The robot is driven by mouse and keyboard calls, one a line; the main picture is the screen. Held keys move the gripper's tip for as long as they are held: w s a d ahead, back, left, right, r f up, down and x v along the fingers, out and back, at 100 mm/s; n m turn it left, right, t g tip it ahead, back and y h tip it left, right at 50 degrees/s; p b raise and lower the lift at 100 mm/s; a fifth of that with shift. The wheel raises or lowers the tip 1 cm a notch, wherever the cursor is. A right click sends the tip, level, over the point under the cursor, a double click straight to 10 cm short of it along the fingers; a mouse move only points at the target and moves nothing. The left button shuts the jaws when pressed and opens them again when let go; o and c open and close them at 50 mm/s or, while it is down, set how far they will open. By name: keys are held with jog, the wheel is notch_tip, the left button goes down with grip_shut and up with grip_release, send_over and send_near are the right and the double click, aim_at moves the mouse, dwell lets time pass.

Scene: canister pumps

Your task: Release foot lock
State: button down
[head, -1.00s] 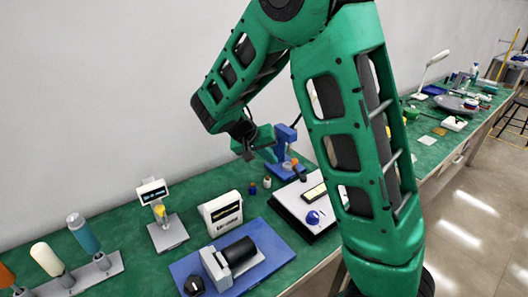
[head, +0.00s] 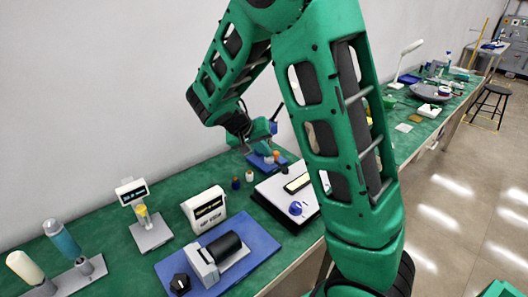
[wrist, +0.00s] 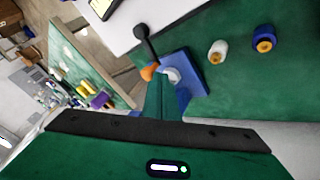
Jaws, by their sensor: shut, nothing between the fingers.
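A small blue stand (head: 265,162) is on the green bench beneath my gripper (head: 262,143). The wrist view shows its blue base (wrist: 186,78), an orange part (wrist: 149,72), a pale round part (wrist: 171,75) and a black rod with a ball end (wrist: 141,32). In that view my gripper (wrist: 164,88) is shut and empty, its green finger overlapping the stand's base. Whether it touches the stand cannot be told. My gripper hides part of the stand in both views. Which part is the foot lock is not clear.
A white bottle (wrist: 217,51) and a blue bottle (wrist: 263,40) stand beside the stand. A white-topped panel (head: 273,197) with a blue knob (head: 296,208) is in front. A white display box (head: 204,210) and a blue plate (head: 250,231) are nearer. Bare green bench lies beyond the bottles.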

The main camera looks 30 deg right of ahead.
jog(key=shift+w+d+m+g, duration=0.35)
jog(key=shift+d+m+g, duration=0.3)
jog(key=shift+m, duration=0.45)
jog(key=shift+w+d+m+g, duration=0.15)
jog(key=shift+d+m+g, duration=0.95)
jog(key=shift+m, duration=0.6)
jog(key=w+a, duration=0.3)
jog(key=shift+w+f, duration=0.1)
jog(key=shift+w, duration=0.15)
jog(key=s+v, duration=0.1)
jog(key=v, duration=0.8)
jog(key=shift+w+a+r, duration=0.2)
jog(key=shift+w+r, duration=0.1)
jog(key=shift+r, duration=0.1)
jog(key=shift+a, duration=0.1)
